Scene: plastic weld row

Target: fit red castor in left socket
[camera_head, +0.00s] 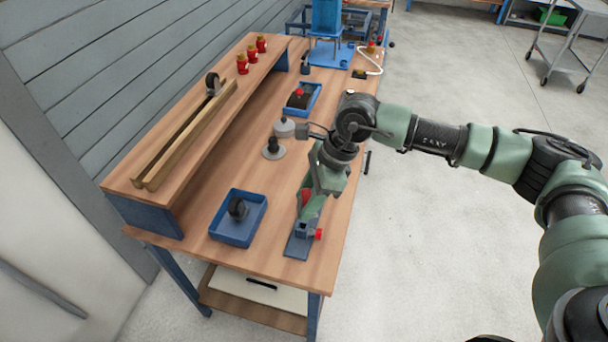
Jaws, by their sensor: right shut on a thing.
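My right gripper (309,199) points down over the near right part of the bench. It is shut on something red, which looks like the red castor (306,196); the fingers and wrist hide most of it. Just below it lies a flat blue-grey fixture (297,246) with a raised block and a red knob (319,235) at its right side. The sockets cannot be made out, and I cannot tell whether the held thing touches the fixture. My left gripper is out of view.
A blue tray (262,228) with a black castor (237,207) stands left of the fixture. Behind are a grey stand (273,151) and another blue tray (314,107). The raised shelf (186,142) holds wooden rails (190,135), a dark wheel (212,82) and red jars (242,65).

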